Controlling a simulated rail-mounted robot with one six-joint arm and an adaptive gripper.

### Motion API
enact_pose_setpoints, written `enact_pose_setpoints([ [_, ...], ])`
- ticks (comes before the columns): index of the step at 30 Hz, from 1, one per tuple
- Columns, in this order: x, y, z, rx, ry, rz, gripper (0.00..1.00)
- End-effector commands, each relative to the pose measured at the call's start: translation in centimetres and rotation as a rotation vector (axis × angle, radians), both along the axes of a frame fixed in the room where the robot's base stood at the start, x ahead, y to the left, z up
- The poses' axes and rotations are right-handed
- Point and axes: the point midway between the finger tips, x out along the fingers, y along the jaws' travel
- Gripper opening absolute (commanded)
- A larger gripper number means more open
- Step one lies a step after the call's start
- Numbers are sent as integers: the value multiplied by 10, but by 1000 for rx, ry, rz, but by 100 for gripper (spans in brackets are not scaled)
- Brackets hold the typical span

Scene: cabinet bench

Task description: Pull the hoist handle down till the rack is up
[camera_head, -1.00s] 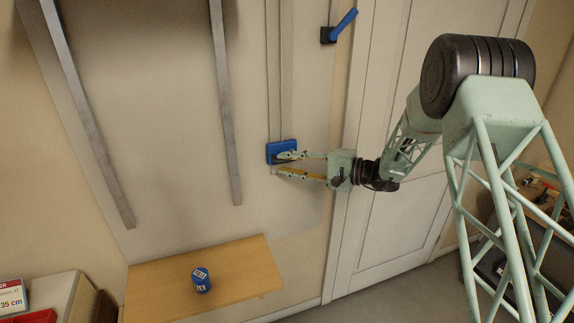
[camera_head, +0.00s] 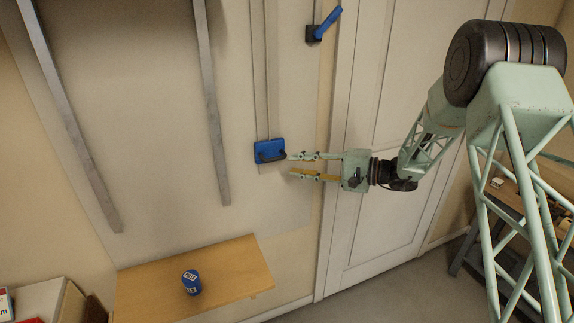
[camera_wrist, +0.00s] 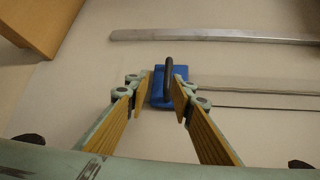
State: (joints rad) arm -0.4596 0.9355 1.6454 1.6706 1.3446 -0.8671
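The hoist handle is a dark bar (camera_head: 270,156) on a blue block (camera_head: 264,147), at the lower end of a narrow vertical track on the wall. My gripper (camera_head: 291,164) is open and empty, just to the right of the block in the head view, with its fingers pointing at it. In the wrist view the dark bar (camera_wrist: 169,72) and the blue block (camera_wrist: 157,98) show ahead, between the two open fingertips (camera_wrist: 164,92). The fingers appear apart from the bar. I cannot tell for certain which part is the rack.
Two grey rails (camera_head: 212,110) run down the wall to the left. A wooden shelf (camera_head: 235,265) below holds a blue can (camera_head: 191,282). A blue lever (camera_head: 325,24) on a dark base sits above right, beside a white door (camera_head: 375,230).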

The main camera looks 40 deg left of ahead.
Motion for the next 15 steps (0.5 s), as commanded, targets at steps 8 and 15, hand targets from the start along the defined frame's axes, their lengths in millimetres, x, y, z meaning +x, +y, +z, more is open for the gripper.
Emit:
enact_pose_setpoints([
  [8,7,-27,5,2,0,0,22],
  [15,8,-33,6,1,0,2,22],
])
